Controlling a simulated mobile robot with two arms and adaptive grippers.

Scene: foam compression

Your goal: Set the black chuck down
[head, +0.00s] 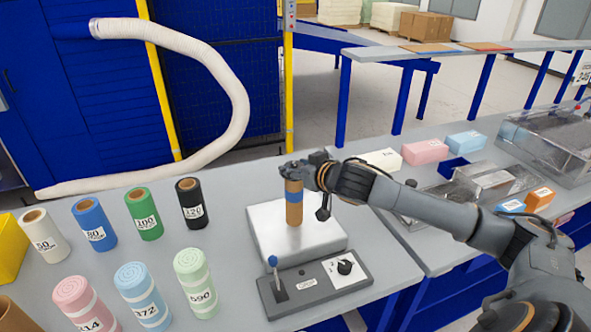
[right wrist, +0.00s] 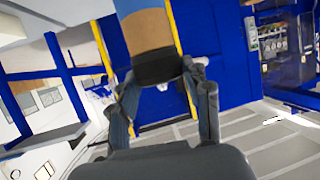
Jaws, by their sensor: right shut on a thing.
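My right gripper (head: 312,176) is at the top of a brown cylinder (head: 294,212) with a blue band. In the right wrist view, the fingers of the right gripper (right wrist: 160,84) are shut on a black piece, which looks like the black chuck (right wrist: 158,68), at the end of the brown cylinder (right wrist: 145,30). The cylinder is upright over the silver square plate (head: 265,250). I cannot tell whether its lower end touches the plate. In the head view, the gripper mostly hides the chuck. My left gripper is not in view.
A grey control box (head: 315,283) with a blue-knobbed lever and a dial stands in front of the plate. Several numbered rolls, including a black one (head: 192,204), stand to the left. Foam blocks (head: 425,152) and a clear-walled box (head: 550,143) lie right.

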